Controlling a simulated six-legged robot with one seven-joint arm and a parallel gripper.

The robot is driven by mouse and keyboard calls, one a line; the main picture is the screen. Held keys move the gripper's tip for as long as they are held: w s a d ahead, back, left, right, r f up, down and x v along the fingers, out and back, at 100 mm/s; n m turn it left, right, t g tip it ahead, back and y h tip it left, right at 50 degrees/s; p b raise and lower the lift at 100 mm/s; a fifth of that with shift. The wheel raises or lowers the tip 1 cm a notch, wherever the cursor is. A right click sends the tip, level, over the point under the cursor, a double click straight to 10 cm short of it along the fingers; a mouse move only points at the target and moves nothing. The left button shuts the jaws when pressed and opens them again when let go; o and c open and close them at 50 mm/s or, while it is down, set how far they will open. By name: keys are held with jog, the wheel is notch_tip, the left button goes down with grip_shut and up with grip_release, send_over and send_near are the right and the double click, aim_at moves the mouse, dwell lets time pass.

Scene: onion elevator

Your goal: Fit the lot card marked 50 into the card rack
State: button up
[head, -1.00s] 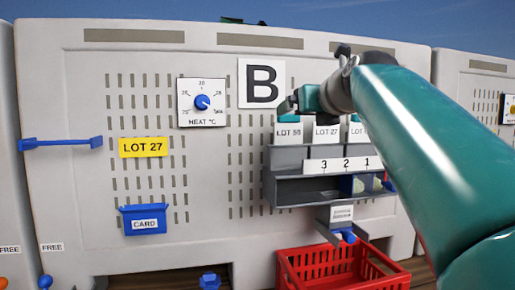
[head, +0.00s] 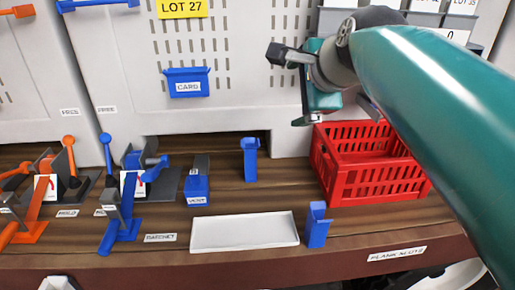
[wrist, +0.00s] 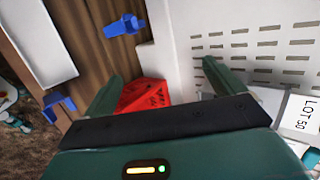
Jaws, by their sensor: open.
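The white card marked LOT 50 (wrist: 306,116) shows at the right edge of the wrist view, outside my jaws. In the head view, the tops of white lot cards (head: 462,5) are cut off at the upper right, and I cannot read 50 there. A blue holder labelled CARD (head: 188,83) hangs on the grey panel, left of my gripper; it looks empty. My gripper (head: 285,88) is open and empty in front of the panel, above the red crate; the wrist view also shows its spread fingers (wrist: 166,72).
A red crate (head: 372,186) stands on the wooden bench below my gripper. A white tray (head: 245,232), blue brackets (head: 250,160) and levered fixtures (head: 130,185) occupy the bench. A yellow LOT 27 sign (head: 182,8) hangs above the blue holder.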

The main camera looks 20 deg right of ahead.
jog(key=s+a+f+n+g, duration=0.1)
jog(key=s+a+f+n, duration=0.2)
jog(key=f+n, duration=0.3)
jog(key=s+a+f+n+g, duration=0.2)
jog(key=s+a+f+n, duration=0.1)
jog(key=s+f+n, duration=0.2)
jog(key=s+a+f+n+g, duration=0.2)
jog(key=f+n, duration=0.6)
jog(key=f, duration=0.4)
jog(key=s+a, duration=0.1)
jog(key=s, duration=0.1)
jog(key=shift+s+a+n, duration=0.35)
jog(key=shift+s+n, duration=0.05)
jog(key=shift+f, duration=0.1)
